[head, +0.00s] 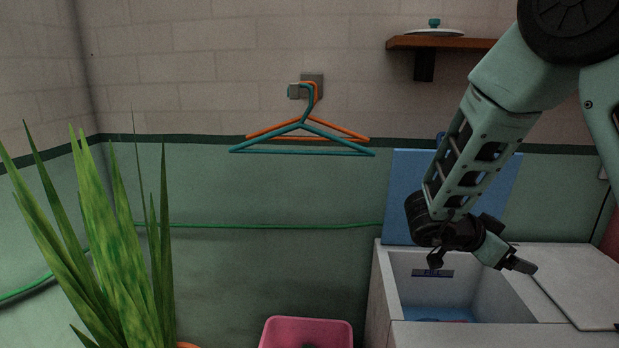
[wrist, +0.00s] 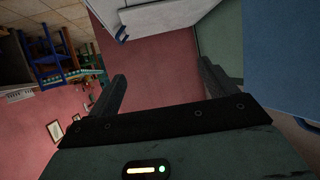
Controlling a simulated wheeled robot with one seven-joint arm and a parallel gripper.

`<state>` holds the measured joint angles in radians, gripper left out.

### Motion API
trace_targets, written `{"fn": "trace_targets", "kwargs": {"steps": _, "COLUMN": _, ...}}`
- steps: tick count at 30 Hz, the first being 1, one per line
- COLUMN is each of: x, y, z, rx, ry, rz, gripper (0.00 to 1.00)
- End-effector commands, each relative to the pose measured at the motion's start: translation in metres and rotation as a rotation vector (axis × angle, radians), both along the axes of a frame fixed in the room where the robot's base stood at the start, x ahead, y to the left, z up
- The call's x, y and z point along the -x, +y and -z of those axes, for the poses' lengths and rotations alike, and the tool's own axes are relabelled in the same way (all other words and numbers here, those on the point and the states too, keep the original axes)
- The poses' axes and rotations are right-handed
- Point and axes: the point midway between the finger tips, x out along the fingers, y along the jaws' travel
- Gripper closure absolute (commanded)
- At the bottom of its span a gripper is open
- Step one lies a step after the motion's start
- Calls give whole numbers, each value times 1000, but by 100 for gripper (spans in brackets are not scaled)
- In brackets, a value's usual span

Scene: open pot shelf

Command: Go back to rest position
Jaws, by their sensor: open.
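My gripper (head: 520,265) is at the right of the head view, above the white open chest (head: 388,285) and near its right-hand lid panel. In the wrist view my gripper (wrist: 160,90) shows two dark fingers spread wide apart with nothing between them. Beyond the fingers is a plain reddish surface (wrist: 165,60). My arm comes down from the upper right of the head view and hides part of the blue panel (head: 405,180) behind the chest.
Orange and teal hangers (head: 303,150) hang from a wall hook. A wooden shelf (head: 450,43) holds a lidded dish (head: 434,30). A pink tub (head: 308,325) stands low, left of the chest. A plant (head: 105,235) fills the left.

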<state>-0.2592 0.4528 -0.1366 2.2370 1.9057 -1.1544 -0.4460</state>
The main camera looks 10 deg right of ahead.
Motion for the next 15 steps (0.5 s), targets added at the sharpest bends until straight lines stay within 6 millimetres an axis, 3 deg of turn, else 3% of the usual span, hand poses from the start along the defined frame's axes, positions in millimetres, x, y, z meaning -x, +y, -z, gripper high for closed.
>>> {"fn": "trace_targets", "kwargs": {"steps": 8, "x": -43, "y": 45, "z": -3, "rx": -131, "ry": -83, "rz": -302, "gripper": 16}}
{"fn": "trace_targets", "kwargs": {"steps": 11, "x": -60, "y": 76, "z": -6, "rx": -201, "ry": -107, "rz": -456, "gripper": 16}}
{"fn": "trace_targets", "kwargs": {"steps": 15, "x": -76, "y": 136, "z": -12, "rx": -325, "ry": -122, "rz": -721, "gripper": 16}}
